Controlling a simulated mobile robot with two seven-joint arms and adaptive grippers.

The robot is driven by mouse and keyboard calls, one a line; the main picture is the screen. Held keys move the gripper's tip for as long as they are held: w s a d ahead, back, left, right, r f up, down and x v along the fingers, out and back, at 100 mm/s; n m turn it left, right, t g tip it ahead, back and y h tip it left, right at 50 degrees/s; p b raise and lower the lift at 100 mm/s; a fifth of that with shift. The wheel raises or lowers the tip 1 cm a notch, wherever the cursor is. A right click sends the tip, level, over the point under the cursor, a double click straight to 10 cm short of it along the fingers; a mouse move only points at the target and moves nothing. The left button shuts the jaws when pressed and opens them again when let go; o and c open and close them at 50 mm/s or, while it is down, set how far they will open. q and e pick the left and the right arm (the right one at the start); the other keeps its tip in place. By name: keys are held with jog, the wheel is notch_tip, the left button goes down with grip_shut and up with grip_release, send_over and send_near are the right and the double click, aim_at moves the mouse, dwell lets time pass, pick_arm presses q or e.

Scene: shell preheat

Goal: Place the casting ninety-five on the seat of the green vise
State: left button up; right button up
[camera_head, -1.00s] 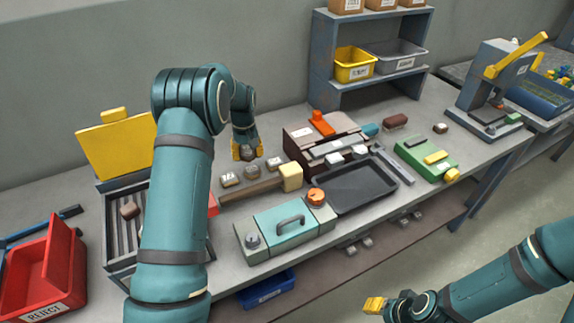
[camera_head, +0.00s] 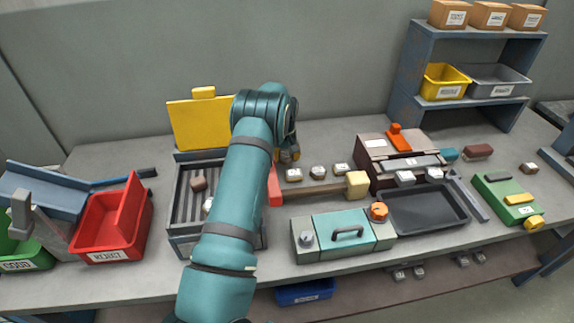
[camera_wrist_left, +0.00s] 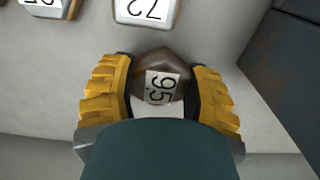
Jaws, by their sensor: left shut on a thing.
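Casting ninety-five is a dark brown faceted piece (camera_wrist_left: 160,78) with a white "95" label, held between the yellow fingers of my left gripper (camera_wrist_left: 160,95) in the left wrist view. In the head view my left gripper (camera_head: 289,155) is behind the row of labelled castings, partly hidden by my arm. The picture does not clearly show whether the casting is clear of the bench. The green vise (camera_head: 497,198), with yellow jaw parts and a yellow knob, stands at the right of the bench, far from the gripper. My right gripper is out of view.
Labelled castings (camera_head: 318,173) stand in a row beside the gripper; one reads "72" in the wrist view (camera_wrist_left: 146,10). A black tray (camera_head: 428,208) and a brown fixture with an orange knob (camera_head: 397,140) lie between gripper and vise. A ribbed unit (camera_head: 186,215) with raised yellow lid stands left.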

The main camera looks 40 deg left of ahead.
aim_at(285, 168)
pick_arm(q)
jog(key=shift+f, duration=1.7)
jog(key=shift+f+b, duration=0.2)
jog(key=shift+b, duration=0.15)
jog(key=o, duration=1.2)
jog(key=shift+r, duration=0.1)
